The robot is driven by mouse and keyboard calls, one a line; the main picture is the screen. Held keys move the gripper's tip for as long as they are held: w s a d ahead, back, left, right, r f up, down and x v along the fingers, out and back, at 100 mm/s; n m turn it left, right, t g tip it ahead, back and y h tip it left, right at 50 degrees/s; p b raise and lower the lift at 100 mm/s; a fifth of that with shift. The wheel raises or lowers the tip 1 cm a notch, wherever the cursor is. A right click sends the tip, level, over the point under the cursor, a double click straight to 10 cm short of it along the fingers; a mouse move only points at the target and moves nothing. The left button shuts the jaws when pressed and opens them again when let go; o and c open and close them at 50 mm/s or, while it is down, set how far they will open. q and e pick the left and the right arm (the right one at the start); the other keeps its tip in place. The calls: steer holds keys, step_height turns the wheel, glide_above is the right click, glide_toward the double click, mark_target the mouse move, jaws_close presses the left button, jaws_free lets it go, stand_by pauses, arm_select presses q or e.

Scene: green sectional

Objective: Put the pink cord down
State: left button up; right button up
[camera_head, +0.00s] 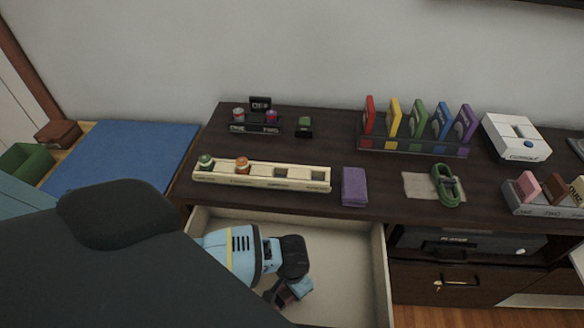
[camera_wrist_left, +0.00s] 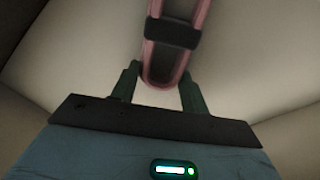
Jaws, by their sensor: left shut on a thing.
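The pink cord (camera_wrist_left: 180,30) is a folded loop with a black band around it, seen in the left wrist view. My left gripper (camera_wrist_left: 158,75) has one dark green finger on each side of the loop's near end and is shut on it. In the head view my left gripper (camera_head: 282,294) is inside the open drawer (camera_head: 345,262), pointing down. The cord is hidden there behind my arm and gripper. The pale drawer bottom lies behind the cord in the wrist view; I cannot tell whether they touch. My right gripper is not in view.
A green cord (camera_head: 447,186) lies on a beige mat (camera_head: 417,184) on the dark top (camera_head: 280,145).

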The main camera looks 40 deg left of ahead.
arm_select(q)
steer(key=shift+f, duration=0.15)
steer(key=o, duration=1)
step_height(320, 180, up, 12)
steer(key=p, duration=0.3)
steer(key=shift+r, duration=0.2)
steer(key=shift+s+d, duration=0.1)
